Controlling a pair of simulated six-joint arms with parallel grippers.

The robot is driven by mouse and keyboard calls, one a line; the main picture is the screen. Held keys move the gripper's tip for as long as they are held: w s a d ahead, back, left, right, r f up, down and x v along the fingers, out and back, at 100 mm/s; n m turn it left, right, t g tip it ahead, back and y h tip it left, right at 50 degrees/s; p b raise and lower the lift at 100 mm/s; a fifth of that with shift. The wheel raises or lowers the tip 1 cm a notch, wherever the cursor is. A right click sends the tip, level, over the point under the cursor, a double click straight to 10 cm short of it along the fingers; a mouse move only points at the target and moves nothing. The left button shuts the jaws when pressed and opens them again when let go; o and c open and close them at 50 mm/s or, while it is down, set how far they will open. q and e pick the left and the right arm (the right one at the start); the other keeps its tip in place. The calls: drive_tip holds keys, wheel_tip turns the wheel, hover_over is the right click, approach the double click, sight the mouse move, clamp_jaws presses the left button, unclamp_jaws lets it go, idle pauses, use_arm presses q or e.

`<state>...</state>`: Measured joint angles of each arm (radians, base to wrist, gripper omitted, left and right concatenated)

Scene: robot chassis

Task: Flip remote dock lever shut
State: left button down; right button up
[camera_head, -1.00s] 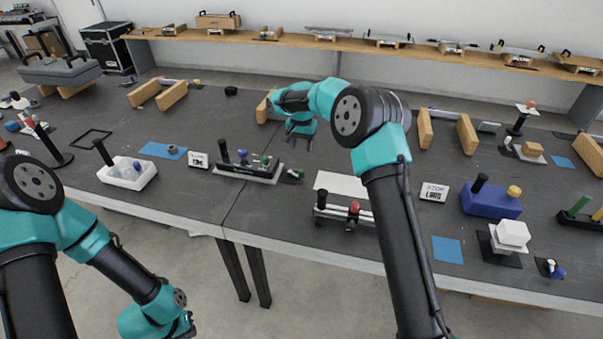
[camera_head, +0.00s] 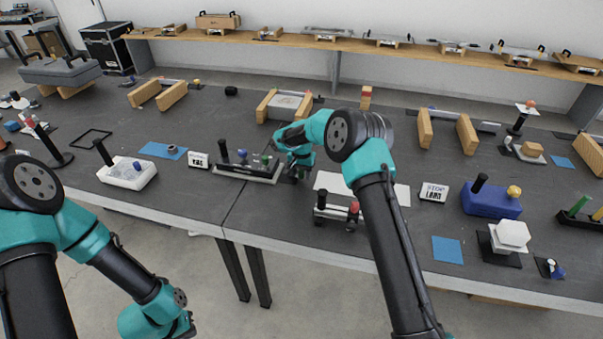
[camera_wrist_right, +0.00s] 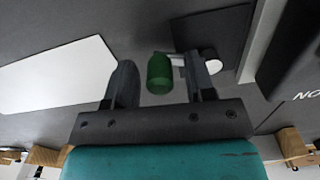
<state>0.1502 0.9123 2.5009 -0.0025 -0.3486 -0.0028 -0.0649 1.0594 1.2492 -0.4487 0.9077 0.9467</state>
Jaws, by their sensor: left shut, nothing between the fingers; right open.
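A small lever with a green cylindrical knob (camera_wrist_right: 160,76) shows in the right wrist view. Its pale arm runs back to a white round part on a dark square plate (camera_wrist_right: 215,35). My right gripper (camera_wrist_right: 160,82) is open, its two dark fingers on either side of the green knob. I cannot tell whether either finger touches it. In the head view my right gripper (camera_head: 298,172) is low over the table just right of a black lettered base (camera_head: 250,172) with several knobs, and mostly hides the small lever. My left arm hangs at lower left, its gripper out of view below the frame.
A white sheet (camera_head: 330,181) lies right of the gripper, with a small lever fixture (camera_head: 335,211) in front. A wood-sided holder (camera_head: 283,104) stands behind.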

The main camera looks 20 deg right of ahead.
clamp_jaws()
idle(0.4)
drive_tip(key=shift+d, duration=0.1)
drive_tip(key=c, duration=0.9)
unclamp_jaws()
drive_tip(key=shift+w+d+n, duration=0.2)
drive_tip(key=shift+w+n, duration=0.05)
drive_tip(key=shift+n, duration=0.4)
drive_tip(key=shift+w+d+n, duration=0.15)
drive_tip(key=shift+w+n, duration=0.05)
drive_tip(key=shift+n, duration=0.45)
clamp_jaws()
drive_tip(key=o, duration=0.9)
unclamp_jaws()
drive_tip(key=shift+r, duration=0.1)
wheel_tip(320, 180, up, 17)
drive_tip(key=shift+r, duration=0.15)
